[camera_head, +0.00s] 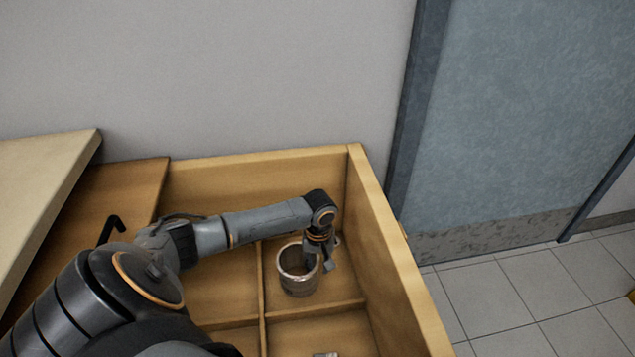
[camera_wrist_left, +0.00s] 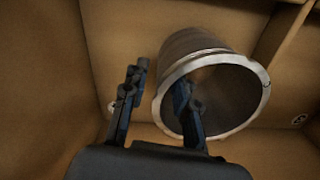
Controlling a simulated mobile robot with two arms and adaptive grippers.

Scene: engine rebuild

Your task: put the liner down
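The liner (camera_head: 297,281) is a grey metal cylinder with an open top. It stands about upright in the far right compartment of the wooden crate (camera_head: 400,265). My left gripper (camera_head: 320,262) points down at the liner's right side. In the left wrist view, the liner (camera_wrist_left: 232,112) shows its bright rim. The left gripper (camera_wrist_left: 158,98) has one finger inside the liner's mouth and the other outside its wall. Gaps show between the fingers and the wall, so the gripper looks open. The liner's base is partly hidden. My right gripper is not in view.
Thin wooden dividers (camera_head: 262,290) split the crate. A small metal part (camera_head: 325,354) shows at the bottom edge in a nearer compartment. The crate's walls stand close behind and to the right of the liner. A black hooked handle (camera_head: 112,228) stands at the left.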

